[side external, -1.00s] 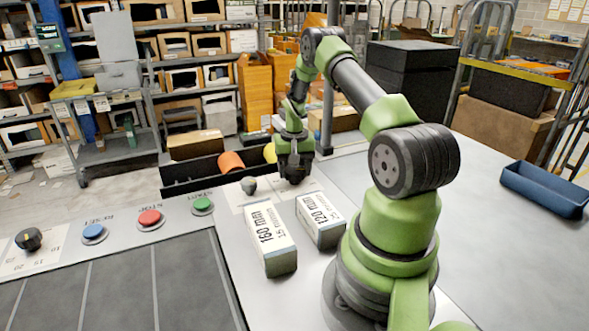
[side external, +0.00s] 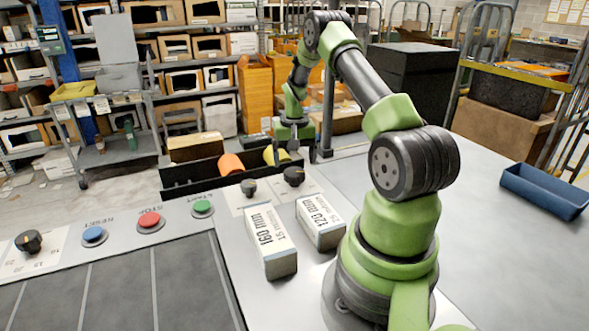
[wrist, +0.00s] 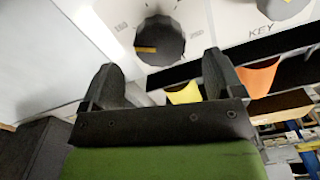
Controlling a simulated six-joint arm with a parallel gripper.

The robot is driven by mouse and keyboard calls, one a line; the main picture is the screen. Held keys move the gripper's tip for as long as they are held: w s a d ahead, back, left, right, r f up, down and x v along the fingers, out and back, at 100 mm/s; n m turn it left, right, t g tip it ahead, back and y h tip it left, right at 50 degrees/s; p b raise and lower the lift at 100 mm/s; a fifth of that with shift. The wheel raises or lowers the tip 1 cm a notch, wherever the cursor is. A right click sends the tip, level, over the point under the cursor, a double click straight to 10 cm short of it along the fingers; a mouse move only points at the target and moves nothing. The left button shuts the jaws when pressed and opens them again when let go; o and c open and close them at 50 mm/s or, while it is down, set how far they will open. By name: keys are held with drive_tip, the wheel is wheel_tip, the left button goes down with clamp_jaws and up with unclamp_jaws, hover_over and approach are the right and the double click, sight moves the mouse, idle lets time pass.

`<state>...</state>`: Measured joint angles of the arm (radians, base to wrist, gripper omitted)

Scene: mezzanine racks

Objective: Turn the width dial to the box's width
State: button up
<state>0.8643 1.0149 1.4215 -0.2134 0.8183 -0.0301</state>
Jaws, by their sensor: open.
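A black dial (side external: 293,176) sits on a pale printed panel; in the wrist view it (wrist: 168,38) has a yellow mark at its left side, and the scale marks around it are too blurred to read. A smaller grey knob (side external: 248,187) is to its left; it partly shows beside the word KEY in the wrist view (wrist: 285,6). My gripper (side external: 293,143) is open and empty, above and behind the black dial, apart from it. Its two fingers (wrist: 158,70) point toward the dial. Two white boxes lie in front, reading 160 mm (side external: 270,240) and 120 mm (side external: 320,222).
A black bin (side external: 200,184) with orange and yellow items stands behind the panel. Green (side external: 202,208), red (side external: 150,222) and blue (side external: 94,236) buttons and another black knob (side external: 28,240) line the left panel. A blue tray (side external: 545,190) lies right; the table's right side is mostly clear.

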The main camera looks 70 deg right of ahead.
sight(294, 172)
wheel_tip(294, 172, up, 6)
drive_tip(key=shift+f, duration=0.1)
idle(0.4)
drive_tip(key=w+a+r+n+t, duration=0.2)
drive_tip(key=a+r+n+t, duration=0.15)
drive_tip(key=a+r, duration=1.3)
drive_tip(key=s+a+r+n+t+y, duration=0.2)
drive_tip(key=s+a+n+t, duration=0.1)
drive_tip(key=s+a, duration=0.9)
drive_tip(key=a+n, duration=0.1)
drive_tip(key=a, duration=0.2)
drive_tip(key=shift+s+a+r+t, duration=0.15)
drive_tip(key=shift+s+r+t, duration=0.1)
drive_tip(key=shift+r+t, duration=0.1)
